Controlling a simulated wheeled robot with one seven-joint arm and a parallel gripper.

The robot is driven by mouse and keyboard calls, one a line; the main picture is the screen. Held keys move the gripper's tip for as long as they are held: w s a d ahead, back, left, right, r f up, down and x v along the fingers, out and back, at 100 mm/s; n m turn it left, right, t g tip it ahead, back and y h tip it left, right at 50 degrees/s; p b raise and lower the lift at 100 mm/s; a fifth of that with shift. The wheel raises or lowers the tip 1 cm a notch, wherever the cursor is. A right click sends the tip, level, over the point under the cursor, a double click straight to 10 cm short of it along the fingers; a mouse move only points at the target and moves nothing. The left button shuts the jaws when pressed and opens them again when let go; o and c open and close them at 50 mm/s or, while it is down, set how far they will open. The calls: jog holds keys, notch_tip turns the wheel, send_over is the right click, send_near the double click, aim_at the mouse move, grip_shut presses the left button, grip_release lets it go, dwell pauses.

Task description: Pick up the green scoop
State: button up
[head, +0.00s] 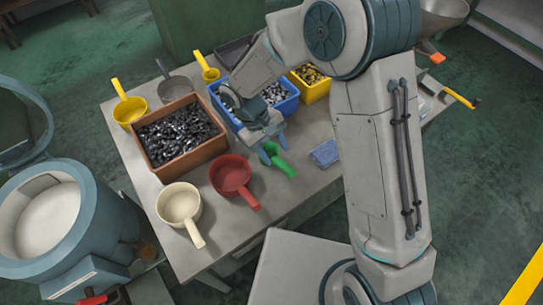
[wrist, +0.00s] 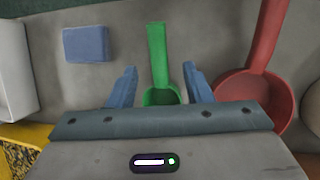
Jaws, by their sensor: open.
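The green scoop (wrist: 157,62) lies on the table. In the wrist view its handle points up, away from my gripper, and part of its cup shows between the fingers. My gripper (wrist: 160,85) is open, with one blue finger on each side of the scoop and a gap to both. In the head view, the green scoop (head: 284,167) shows just beyond the fingertips of my gripper (head: 268,155), and its cup is mostly hidden by the gripper. I cannot tell how high the fingers are above the table.
A red scoop (head: 231,175) lies close beside the green one, with a cream scoop (head: 180,205) further left. A blue sponge-like block (head: 324,153) lies to the right. Behind are a brown bin (head: 157,170), a blue bin (head: 287,105) and a yellow bin (head: 318,92).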

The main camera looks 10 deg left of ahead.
aim_at(282, 164)
jog(key=shift+w+p+x, duration=0.15)
jog(key=shift+p+x, duration=0.25)
jog(key=shift+x, duration=1.6)
jog(key=shift+w+p+x, duration=0.1)
jog(key=shift+p+x, duration=0.3)
jog(key=shift+x, duration=1.55)
jog(key=shift+a+f, duration=0.1)
jog(key=shift+a, duration=0.05)
jog(key=shift+c, duration=0.3)
grip_shut()
